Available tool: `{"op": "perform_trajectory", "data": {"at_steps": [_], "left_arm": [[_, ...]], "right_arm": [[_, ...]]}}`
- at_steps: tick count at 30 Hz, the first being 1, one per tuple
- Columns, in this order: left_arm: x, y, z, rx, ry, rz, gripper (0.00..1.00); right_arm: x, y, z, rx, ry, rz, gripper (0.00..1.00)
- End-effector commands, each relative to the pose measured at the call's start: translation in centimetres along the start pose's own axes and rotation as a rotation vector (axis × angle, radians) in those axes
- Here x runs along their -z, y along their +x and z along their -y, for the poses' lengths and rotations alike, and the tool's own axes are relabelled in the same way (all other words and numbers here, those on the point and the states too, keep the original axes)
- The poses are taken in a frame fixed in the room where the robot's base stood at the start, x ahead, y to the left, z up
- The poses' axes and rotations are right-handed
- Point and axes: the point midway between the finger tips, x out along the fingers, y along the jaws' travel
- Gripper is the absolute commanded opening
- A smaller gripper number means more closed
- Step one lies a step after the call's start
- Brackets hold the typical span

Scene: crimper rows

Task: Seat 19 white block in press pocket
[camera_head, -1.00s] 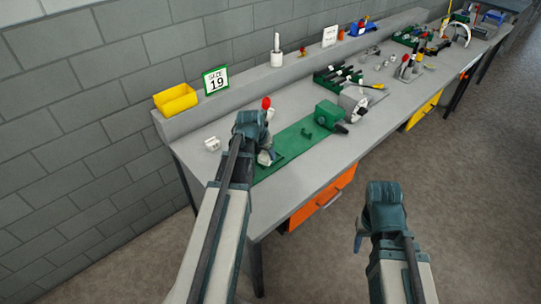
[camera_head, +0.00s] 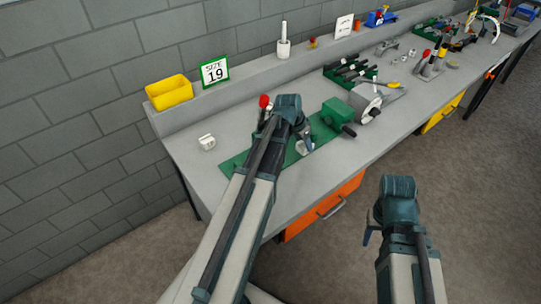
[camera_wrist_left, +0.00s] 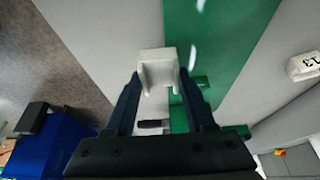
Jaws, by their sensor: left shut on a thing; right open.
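My left gripper (camera_head: 304,143) is over the green mat (camera_head: 237,163) on the bench. In the left wrist view it (camera_wrist_left: 160,88) is shut on a white, notched block (camera_wrist_left: 158,66); no number shows on its visible faces. A second white block (camera_head: 207,142) stands on the bench left of the mat, and in the left wrist view it (camera_wrist_left: 304,66) bears an upside-down marking, hard to read. A red-knobbed lever (camera_head: 264,101) stands behind my left arm; its base and any press pocket are hidden. My right gripper (camera_head: 372,225) is open, in front of the bench.
A SIZE 19 sign (camera_head: 215,71) and a yellow bin (camera_head: 169,92) stand on the back ledge. A green device (camera_head: 338,113) with a grey machine (camera_head: 365,100) stands right of my left gripper. An orange drawer (camera_head: 323,206) is under the bench.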

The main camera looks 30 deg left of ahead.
Motion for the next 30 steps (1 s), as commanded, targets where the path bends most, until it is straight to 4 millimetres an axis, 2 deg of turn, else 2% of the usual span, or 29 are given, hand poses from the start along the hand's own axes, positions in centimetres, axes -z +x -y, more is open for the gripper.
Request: {"op": "perform_trajectory", "data": {"at_steps": [1,6,12,23,27,30], "left_arm": [[-1.4,-0.3,0.8,0.002,-0.006,0.000,0.00],[-4.8,-1.3,3.3,0.002,-0.005,-0.001,0.00],[-7.6,-2.1,5.5,0.002,-0.003,0.000,0.00],[-8.7,-2.5,6.3,0.001,-0.001,-0.001,0.00],[-9.8,-2.7,7.1,0.001,-0.002,0.000,0.00],[-10.3,-1.0,7.0,0.000,0.000,0.000,0.00]], "right_arm": [[0.0,0.3,0.0,0.000,0.000,0.000,0.50],[0.1,0.7,0.1,0.000,0.000,0.000,0.50],[0.1,1.0,0.1,0.000,0.000,0.000,0.50],[0.1,1.0,0.1,0.000,0.000,0.000,0.50],[0.1,1.2,0.1,0.000,0.000,0.000,0.50],[0.2,3.1,0.3,0.000,0.000,0.000,0.50]]}}
